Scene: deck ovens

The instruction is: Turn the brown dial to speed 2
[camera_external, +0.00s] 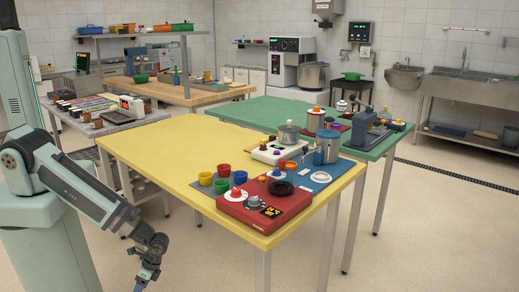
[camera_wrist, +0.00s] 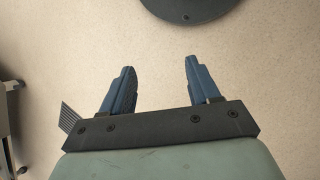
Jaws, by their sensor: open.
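I cannot make out a brown dial in either view. A red appliance (camera_external: 262,217) with a lit display (camera_external: 271,211) and a small grey knob (camera_external: 254,201) sits at the front of the yellow table. A white appliance (camera_external: 268,153) with small coloured knobs stands behind it; their exact colours are too small to tell. My gripper (camera_external: 142,282) hangs low at the lower left, in front of the yellow table and apart from everything on it. In the wrist view my gripper (camera_wrist: 160,66) shows two blue fingers spread apart, with nothing between them.
The yellow table (camera_external: 172,148) has a clear left half. A green table (camera_external: 252,111) adjoins behind. The wrist view shows bare floor and a dark disc (camera_wrist: 188,8).

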